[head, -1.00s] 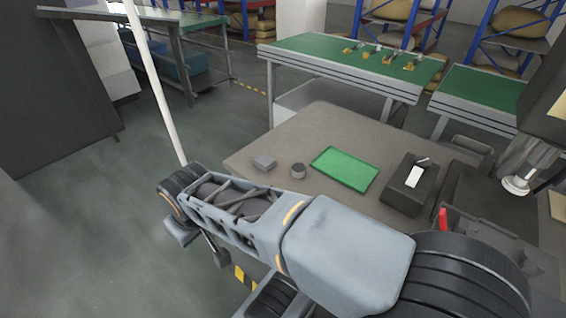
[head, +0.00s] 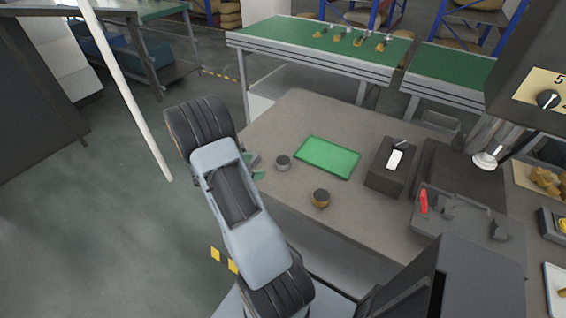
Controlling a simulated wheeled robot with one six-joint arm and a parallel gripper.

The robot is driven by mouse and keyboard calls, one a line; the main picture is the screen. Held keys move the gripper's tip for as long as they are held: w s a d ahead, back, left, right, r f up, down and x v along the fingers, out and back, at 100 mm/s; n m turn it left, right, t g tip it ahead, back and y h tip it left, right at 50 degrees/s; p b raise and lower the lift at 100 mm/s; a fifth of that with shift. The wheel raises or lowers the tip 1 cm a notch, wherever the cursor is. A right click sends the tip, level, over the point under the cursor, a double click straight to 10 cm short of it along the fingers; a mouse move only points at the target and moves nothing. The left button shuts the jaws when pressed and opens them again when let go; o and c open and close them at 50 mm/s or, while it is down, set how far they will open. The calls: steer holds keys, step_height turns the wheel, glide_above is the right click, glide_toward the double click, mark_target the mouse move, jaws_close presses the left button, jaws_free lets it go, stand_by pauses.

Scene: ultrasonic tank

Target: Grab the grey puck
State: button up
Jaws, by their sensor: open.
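The grey puck (head: 283,163), a short cylinder with a dark top, stands on the brown-grey table near its left edge, left of a green mat. My gripper (head: 257,167) shows only in part, past the right side of my arm. Two small greenish finger pieces stick out, apart from each other, just left of the puck. The jaws look open and empty, and a gap shows between them and the puck. The rest of the gripper is hidden behind my arm. I cannot tell its height above the table.
A similar puck with an amber side (head: 321,198) stands nearer the front edge. The green mat (head: 327,157) lies behind, with a black box (head: 391,165) to its right. A grey tray with a red piece (head: 423,201) is further right. A white pole (head: 125,90) rises at left.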

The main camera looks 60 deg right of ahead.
steer(key=p, duration=0.1)
glide_toward(282, 161)
steer(key=shift+n, duration=0.3)
steer(key=x, duration=0.5)
steer(key=shift+s+d+f, duration=0.1)
steer(key=shift+f, duration=0.25)
steer(key=x, duration=0.1)
steer(key=p+x, duration=0.1)
steer(key=x, duration=0.1)
steer(key=shift+s+d+r, duration=0.1)
steer(key=shift+s+d, duration=0.05)
steer(key=shift+d, duration=0.25)
steer(key=shift+s+d+f+h+p, duration=0.2)
steer(key=shift+d+f+h+p, duration=0.15)
steer(key=shift+d, duration=0.25)
steer(key=c, duration=1.1)
